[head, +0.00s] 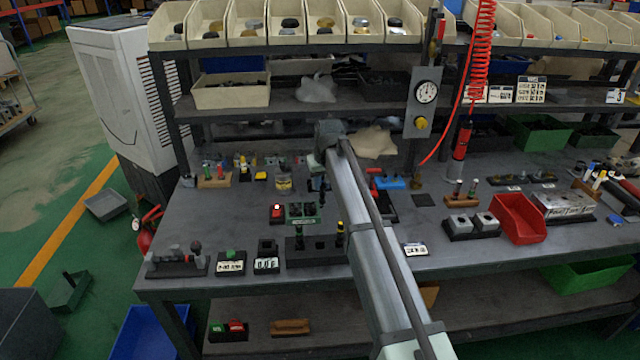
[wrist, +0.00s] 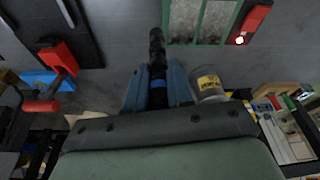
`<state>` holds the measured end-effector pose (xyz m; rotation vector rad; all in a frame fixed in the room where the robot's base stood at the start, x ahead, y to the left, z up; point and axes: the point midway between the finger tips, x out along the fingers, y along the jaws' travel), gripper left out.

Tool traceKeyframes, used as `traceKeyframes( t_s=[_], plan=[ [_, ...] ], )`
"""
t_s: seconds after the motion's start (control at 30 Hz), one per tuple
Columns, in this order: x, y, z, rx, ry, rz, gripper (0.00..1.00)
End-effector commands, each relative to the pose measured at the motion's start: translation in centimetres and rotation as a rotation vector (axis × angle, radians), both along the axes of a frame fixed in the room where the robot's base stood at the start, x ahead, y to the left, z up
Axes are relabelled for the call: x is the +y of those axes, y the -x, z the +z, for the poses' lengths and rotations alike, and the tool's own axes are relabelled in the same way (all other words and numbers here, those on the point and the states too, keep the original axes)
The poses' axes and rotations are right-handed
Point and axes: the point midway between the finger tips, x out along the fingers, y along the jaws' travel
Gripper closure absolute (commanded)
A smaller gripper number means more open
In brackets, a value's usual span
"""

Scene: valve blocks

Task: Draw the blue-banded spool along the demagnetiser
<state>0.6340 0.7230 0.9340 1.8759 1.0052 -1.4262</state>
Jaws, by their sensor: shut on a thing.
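My gripper (wrist: 156,84) is shut on the blue-banded spool (wrist: 157,72), a black stepped rod with a blue band between the blue-grey fingers. In the head view my gripper (head: 318,184) is over the middle of the bench, beyond the green-framed panel; the spool is mostly hidden there. I cannot tell for certain which thing is the demagnetiser. A dark slab with a pale strip (wrist: 68,14) lies at upper left in the wrist view, apart from the spool. The green-framed panel (wrist: 200,20) and a red block with a lit lamp (wrist: 250,22) are at upper right.
A clear cup with a yellow label (wrist: 208,86) stands close beside the fingers. A red and blue fixture (wrist: 50,78) is at left. A black rack (head: 316,251) holds upright spools, one yellow-banded (head: 340,231). A red bin (head: 520,218) stands to the right.

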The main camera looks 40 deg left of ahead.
Motion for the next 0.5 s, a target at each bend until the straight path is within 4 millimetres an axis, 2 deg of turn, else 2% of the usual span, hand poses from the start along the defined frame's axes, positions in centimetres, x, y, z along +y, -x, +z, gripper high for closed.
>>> traceKeyframes(
  t_s=[0.5],
  plan=[
    [0.1,0.0,2.2,0.000,-0.001,-0.001,1.00]
  ],
)
